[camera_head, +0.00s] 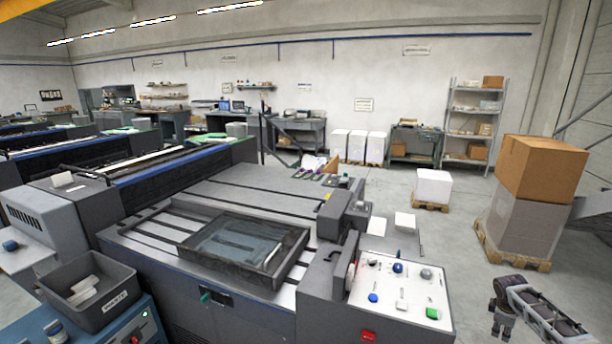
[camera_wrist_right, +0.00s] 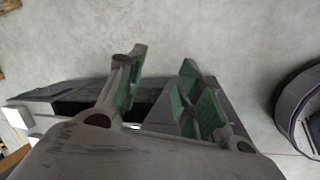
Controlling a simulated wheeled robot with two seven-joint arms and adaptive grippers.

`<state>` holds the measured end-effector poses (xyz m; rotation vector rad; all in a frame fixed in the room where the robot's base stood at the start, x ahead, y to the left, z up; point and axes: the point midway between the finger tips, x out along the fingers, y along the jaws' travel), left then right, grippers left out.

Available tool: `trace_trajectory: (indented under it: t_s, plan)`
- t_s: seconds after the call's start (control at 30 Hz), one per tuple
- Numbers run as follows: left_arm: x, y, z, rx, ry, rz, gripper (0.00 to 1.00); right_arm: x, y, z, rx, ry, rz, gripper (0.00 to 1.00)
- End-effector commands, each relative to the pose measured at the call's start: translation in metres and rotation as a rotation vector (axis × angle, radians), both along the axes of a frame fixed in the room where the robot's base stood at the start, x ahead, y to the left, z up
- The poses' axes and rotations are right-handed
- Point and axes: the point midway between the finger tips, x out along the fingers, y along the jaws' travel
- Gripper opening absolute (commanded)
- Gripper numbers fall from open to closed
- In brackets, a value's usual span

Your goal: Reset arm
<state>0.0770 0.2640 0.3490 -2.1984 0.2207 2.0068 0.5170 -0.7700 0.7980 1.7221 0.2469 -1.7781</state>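My right gripper (camera_head: 502,322) hangs at the bottom right of the head view, over the bare floor and right of the machine's control panel. In the right wrist view the right gripper (camera_wrist_right: 165,85) has its two green-padded fingers spread apart, with nothing between them. My left gripper is not in the head view.
A grey printing machine (camera_head: 255,188) with an ink tray (camera_head: 205,262) on top fills the middle. Its control panel (camera_head: 385,277) has coloured buttons. A grey bin (camera_head: 115,322) stands at lower left. A cardboard box (camera_head: 540,168) sits on a palletised stack at right. Floor between is clear.

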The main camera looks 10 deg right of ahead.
Motion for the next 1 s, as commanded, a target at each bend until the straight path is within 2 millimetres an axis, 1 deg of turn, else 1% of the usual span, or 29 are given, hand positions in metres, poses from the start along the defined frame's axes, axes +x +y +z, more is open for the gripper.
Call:
trace_trajectory:
  t_s: [0.03, 0.1, 0.27, 0.4, 0.57, 0.7, 0.87, 1.0]
  plan:
    - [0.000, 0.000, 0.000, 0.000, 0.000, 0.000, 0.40, -0.013, -0.011, -0.012, -0.029, 0.001, -0.024, 0.36]
    - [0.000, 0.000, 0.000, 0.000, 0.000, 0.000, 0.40, -0.028, -0.025, -0.025, -0.071, -0.007, -0.054, 0.36]
    - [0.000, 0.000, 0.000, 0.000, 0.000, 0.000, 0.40, -0.065, -0.057, -0.051, -0.166, -0.028, -0.110, 0.36]
    - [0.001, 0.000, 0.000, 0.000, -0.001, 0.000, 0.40, -0.099, -0.082, -0.070, -0.243, -0.048, -0.141, 0.36]
    - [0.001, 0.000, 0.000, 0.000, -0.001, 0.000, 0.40, -0.138, -0.108, -0.088, -0.320, -0.076, -0.160, 0.36]
    - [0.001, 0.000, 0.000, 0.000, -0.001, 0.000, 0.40, -0.173, -0.128, -0.101, -0.378, -0.099, -0.162, 0.36]
    - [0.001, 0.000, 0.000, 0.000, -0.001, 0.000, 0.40, -0.214, -0.147, -0.113, -0.428, -0.124, -0.150, 0.36]
    - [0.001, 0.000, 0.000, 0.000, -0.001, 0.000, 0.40, -0.251, -0.160, -0.122, -0.457, -0.144, -0.131, 0.36]
